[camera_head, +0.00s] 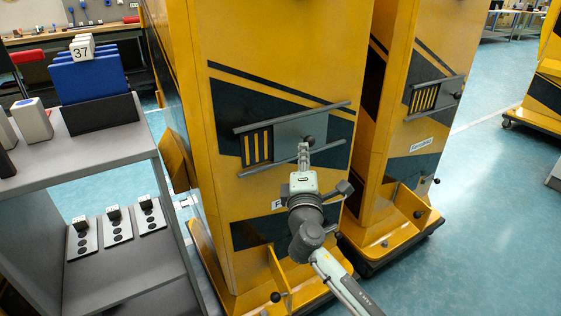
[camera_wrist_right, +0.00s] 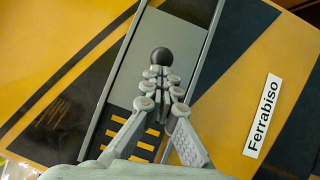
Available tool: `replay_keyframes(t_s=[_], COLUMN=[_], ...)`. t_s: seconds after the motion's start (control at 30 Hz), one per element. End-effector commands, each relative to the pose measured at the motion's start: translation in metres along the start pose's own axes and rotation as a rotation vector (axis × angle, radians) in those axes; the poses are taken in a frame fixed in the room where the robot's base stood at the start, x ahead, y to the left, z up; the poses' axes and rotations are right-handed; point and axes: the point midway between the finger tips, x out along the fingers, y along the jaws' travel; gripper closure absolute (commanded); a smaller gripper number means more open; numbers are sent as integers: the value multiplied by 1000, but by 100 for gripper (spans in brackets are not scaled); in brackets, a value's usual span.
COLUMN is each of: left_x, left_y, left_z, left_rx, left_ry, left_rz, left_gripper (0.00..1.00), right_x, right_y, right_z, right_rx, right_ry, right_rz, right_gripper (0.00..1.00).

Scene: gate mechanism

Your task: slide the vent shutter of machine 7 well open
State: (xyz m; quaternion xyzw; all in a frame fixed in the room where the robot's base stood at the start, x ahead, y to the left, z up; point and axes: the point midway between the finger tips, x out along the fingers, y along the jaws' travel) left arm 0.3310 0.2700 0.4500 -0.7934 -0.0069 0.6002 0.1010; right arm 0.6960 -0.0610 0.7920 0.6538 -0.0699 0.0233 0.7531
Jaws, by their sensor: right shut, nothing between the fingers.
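The vent shutter (camera_head: 325,127) is a grey plate between two rails on the nearer yellow machine (camera_head: 276,45). A round dark knob (camera_head: 309,140) stands on it; the knob also shows in the right wrist view (camera_wrist_right: 162,55). Yellow-barred vent slots (camera_head: 257,148) show uncovered left of the plate. My right gripper (camera_head: 303,147) is shut and empty, its fingertips (camera_wrist_right: 161,75) right at the knob, not around it. Whether they touch it I cannot tell. My left gripper is out of view. No number 7 is readable on the machine.
A second yellow machine (camera_head: 450,40) with a similar shutter (camera_head: 451,91) stands close on the right. A white Ferrabiso label (camera_wrist_right: 262,115) sits beside the rail.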

Motion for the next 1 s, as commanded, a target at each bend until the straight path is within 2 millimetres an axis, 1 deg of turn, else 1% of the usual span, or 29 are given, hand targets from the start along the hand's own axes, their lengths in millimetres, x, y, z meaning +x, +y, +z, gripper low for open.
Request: replay_keyframes(t_s=[0.03,0.2,0.4,0.57,1.0], left_x=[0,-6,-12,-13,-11], left_y=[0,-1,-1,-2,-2], left_z=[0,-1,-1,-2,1], left_rx=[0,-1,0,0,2], left_ry=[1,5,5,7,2], left_rz=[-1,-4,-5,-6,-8], left_gripper=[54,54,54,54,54], right_x=[7,26,37,40,41], right_y=[-3,-10,-13,-13,-14], right_z=[12,39,56,60,62], right_rx=[-4,-2,0,0,-1], right_ry=[-4,-2,0,0,-4], right_rz=[1,0,1,1,1], right_gripper=[100,100,100,100,100])
